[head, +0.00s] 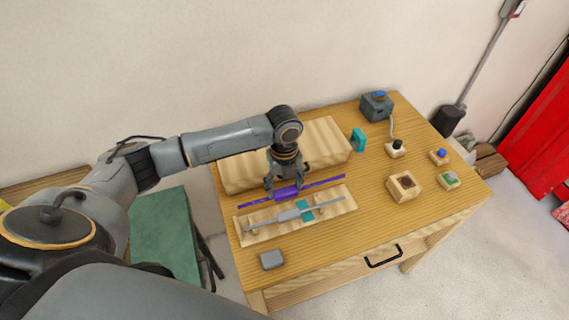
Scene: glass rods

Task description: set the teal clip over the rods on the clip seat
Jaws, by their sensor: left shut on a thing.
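The teal clip (359,140) stands on the table, just off the right end of a long wooden block. A wooden fixture (340,204) lies nearer the front, with a grey rod (328,202) along it. A teal patch on the fixture (305,214), under the rod, looks like the clip seat. My left gripper (287,189) is shut on the thick middle of a purple rod (326,183). It holds the rod between the wooden block and the fixture, roughly parallel to the grey rod. Whether the purple rod touches anything is unclear. My right gripper is not in view.
The long wooden block (325,140) lies behind the gripper. A grey box with a blue top (377,105) is at the back right. A grey block (271,260) sits near the front left edge.

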